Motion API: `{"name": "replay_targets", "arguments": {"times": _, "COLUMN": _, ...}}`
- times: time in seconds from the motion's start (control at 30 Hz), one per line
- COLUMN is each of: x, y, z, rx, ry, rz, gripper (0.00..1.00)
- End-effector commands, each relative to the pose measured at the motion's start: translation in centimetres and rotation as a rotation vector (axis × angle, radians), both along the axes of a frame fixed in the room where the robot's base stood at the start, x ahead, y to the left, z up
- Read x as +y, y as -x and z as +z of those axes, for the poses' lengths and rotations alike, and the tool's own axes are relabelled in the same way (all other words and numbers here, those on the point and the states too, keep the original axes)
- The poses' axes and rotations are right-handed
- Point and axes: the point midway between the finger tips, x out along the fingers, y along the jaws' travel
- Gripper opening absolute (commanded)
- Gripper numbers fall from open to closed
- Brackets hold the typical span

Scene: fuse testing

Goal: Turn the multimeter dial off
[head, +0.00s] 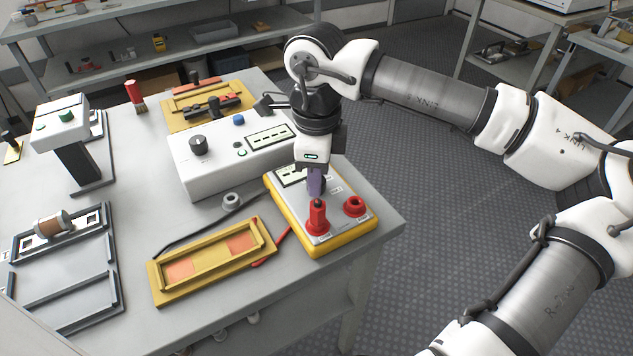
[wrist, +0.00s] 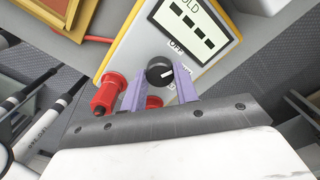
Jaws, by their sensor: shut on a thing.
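The yellow-edged multimeter (head: 333,224) lies at the table's front right corner, and its pale face also shows in the wrist view (wrist: 134,50). Its round black dial (wrist: 160,71) sits below the display and an "OFF" label. A white mark on the dial points toward the right of the wrist view, away from that label. My gripper (head: 316,190) points down over the multimeter. Its purple fingers (wrist: 158,82) are shut on the dial, one on each side. In the head view the fingers hide the dial.
A red plug (head: 317,220) stands in one multimeter socket, beside a red ring socket (head: 355,206). A white box with knobs (head: 215,168) stands just behind. A yellow tray (head: 165,294) lies to the left. Grey frames (head: 75,300) lie farther left.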

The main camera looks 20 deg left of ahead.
Motion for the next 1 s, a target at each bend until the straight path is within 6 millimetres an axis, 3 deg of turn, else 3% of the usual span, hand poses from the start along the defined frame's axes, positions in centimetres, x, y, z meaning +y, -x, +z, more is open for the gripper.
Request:
{"name": "replay_targets", "arguments": {"times": 0.5, "x": 0.03, "y": -0.02, "z": -0.05, "rx": 0.000, "ry": -0.001, "rz": 0.346, "gripper": 0.07}}
{"name": "replay_targets", "arguments": {"times": 1.0, "x": 0.03, "y": -0.04, "z": 0.08, "rx": -0.001, "ry": -0.001, "rz": 0.413, "gripper": 0.07}}
